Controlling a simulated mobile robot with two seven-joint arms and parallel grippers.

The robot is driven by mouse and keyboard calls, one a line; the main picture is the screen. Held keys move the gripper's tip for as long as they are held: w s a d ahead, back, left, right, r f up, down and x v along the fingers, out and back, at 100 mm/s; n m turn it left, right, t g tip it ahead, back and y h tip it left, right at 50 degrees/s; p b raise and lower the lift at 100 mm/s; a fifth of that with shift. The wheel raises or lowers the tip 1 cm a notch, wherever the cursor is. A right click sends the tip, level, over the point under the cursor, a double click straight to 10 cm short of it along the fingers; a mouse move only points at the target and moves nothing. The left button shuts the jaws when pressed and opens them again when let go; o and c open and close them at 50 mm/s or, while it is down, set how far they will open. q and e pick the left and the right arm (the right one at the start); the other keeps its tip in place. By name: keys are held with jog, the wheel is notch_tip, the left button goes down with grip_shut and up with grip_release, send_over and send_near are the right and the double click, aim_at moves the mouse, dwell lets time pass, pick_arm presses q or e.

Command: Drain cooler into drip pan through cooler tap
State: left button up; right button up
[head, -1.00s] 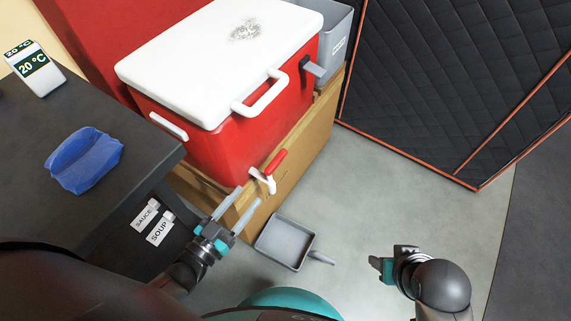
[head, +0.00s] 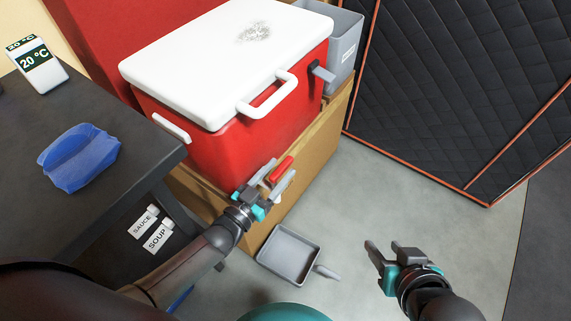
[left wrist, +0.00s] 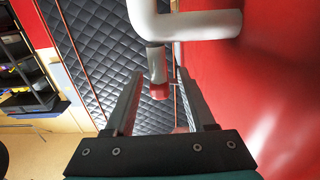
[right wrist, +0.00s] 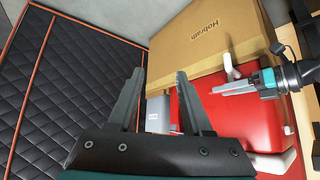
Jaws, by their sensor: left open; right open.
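The red cooler (head: 235,150) with a white lid (head: 220,60) sits on a cardboard box (head: 318,140). Its tap has a red handle (head: 281,169) low on the front side. The grey drip pan (head: 288,254) lies on the floor in front of the box. My right gripper (head: 385,250) is open and empty, right of the pan.
A dark table (head: 100,190) stands at left with a blue item (head: 80,158) and a 20 °C display (head: 38,66). A grey bin (head: 345,40) is behind the cooler. A black quilted panel (head: 455,90) stands at right. Floor between panel and pan is clear.

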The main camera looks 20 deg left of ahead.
aim_at(285, 162)
pick_arm(q)
jog(key=shift+b+x, duration=0.45)
jog(key=shift+x, duration=0.85)
jog(key=shift+w+d, duration=0.15)
jog(key=shift+w, duration=0.25)
pick_arm(e)
jog(key=shift+w+a+r+t+y, duration=0.1)
jog(key=shift+w+a+t+y, duration=0.25)
jog(key=shift+w+a+t, duration=0.25)
jog(key=shift+w+a+t+y, duration=0.3)
jog(key=shift+a+t, duration=0.2)
jog(key=shift+a, duration=0.3)
pick_arm(q)
grip_shut()
